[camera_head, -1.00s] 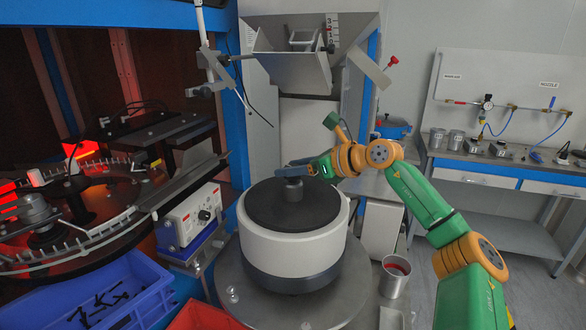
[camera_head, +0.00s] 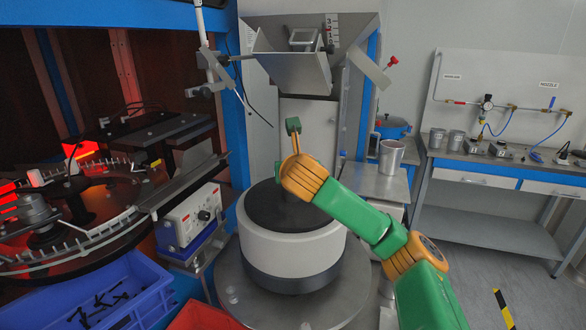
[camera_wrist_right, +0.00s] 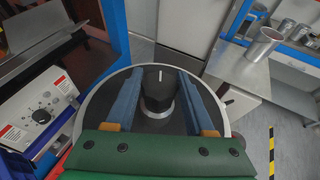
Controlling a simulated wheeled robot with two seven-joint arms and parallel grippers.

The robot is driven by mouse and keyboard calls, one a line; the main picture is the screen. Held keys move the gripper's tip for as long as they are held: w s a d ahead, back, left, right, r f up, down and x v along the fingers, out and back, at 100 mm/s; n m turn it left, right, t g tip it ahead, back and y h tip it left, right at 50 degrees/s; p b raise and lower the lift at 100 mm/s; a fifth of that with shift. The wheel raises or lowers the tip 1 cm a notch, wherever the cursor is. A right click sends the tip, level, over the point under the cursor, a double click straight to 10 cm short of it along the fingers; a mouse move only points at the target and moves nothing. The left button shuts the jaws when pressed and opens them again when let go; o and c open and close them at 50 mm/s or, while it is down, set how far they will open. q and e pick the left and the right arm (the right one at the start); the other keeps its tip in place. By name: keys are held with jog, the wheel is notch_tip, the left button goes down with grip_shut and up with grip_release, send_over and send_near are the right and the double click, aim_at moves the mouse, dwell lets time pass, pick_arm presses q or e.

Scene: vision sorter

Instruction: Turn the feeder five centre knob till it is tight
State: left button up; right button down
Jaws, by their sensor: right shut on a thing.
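The feeder five bowl (camera_head: 285,252) is a round white drum with a dark top, standing on a round metal plate. Its centre knob (camera_wrist_right: 159,84) is a dark cylinder with a white mark on top and a light ring at its base. In the right wrist view my right gripper (camera_wrist_right: 160,92) has its two blue fingers on either side of the knob, shut on it. In the head view my right arm hides the knob and most of the gripper. My left gripper is not in view.
A control box (camera_head: 192,215) with a dial stands left of the bowl, and a blue bin (camera_head: 150,275) holding dark parts is at lower left. A red bin (camera_head: 203,318) is in front. A metal cup (camera_head: 391,157) stands on a side table. A hopper (camera_head: 292,65) hangs above.

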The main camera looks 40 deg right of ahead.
jog(key=shift+m+g+h+b, duration=1.05)
jog(key=shift+m+g+h, duration=0.25)
jog(key=shift+m+g, duration=0.15)
jog(key=shift+c, duration=1.4)
grip_release()
